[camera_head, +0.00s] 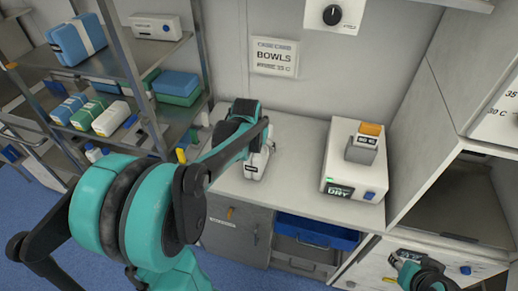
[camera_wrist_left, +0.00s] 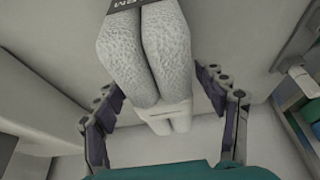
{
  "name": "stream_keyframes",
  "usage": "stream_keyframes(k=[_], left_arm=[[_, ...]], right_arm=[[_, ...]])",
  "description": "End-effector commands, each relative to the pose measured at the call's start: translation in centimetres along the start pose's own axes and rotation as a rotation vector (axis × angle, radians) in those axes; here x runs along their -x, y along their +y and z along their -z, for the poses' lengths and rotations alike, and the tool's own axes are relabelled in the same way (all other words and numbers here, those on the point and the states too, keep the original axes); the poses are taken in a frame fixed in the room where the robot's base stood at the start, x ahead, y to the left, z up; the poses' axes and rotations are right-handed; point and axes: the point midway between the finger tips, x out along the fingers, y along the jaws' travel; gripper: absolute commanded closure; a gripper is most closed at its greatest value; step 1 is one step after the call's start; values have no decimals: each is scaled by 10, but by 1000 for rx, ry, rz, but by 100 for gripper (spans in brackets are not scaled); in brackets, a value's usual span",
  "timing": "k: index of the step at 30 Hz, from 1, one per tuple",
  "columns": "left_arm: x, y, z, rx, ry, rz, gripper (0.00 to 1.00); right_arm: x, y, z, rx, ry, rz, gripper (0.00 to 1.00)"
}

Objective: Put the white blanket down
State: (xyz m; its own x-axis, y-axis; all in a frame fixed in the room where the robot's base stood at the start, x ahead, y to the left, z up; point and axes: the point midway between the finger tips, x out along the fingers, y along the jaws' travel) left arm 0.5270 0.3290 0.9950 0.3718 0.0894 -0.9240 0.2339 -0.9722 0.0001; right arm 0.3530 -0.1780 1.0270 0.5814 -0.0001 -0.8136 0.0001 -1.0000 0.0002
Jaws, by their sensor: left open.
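The white blanket (camera_wrist_left: 122,52) is a textured, folded bundle with a dark lettered band at its top edge in the left wrist view. In the head view, a small white part (camera_head: 257,165) shows on the counter below my left wrist, most likely the blanket. My left gripper (camera_wrist_left: 158,85) is open, with one dark finger on each side of the bundle's lower end. I cannot tell whether the fingers touch it. In the head view my own arm hides these fingers. Part of my right arm shows at the lower right, but its fingers do not.
The blanket is over the pale counter (camera_head: 290,200). A white device marked DRY (camera_head: 343,180) stands to the right. A metal shelf (camera_head: 90,70) with blue and green packs is at the left. A blue drawer (camera_head: 315,232) sits under the counter. An open compartment (camera_head: 465,200) is far right.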

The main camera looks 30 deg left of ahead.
Motion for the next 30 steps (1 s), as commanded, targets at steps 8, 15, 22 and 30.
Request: stream_keyframes(k=[8, 15, 22, 30], left_arm=[[61, 0, 1, 0, 0, 0, 28], [84, 7, -6, -10, 8, -4, 28], [119, 58, -67, -92, 92, -39, 28], [134, 98, -147, -187, 199, -97, 28]], right_arm=[[19, 0, 14, 0, 0, 0, 60], [23, 0, 16, 0, 0, 0, 60], [22, 0, 16, 0, 0, 0, 60], [22, 0, 16, 0, 0, 0, 60]])
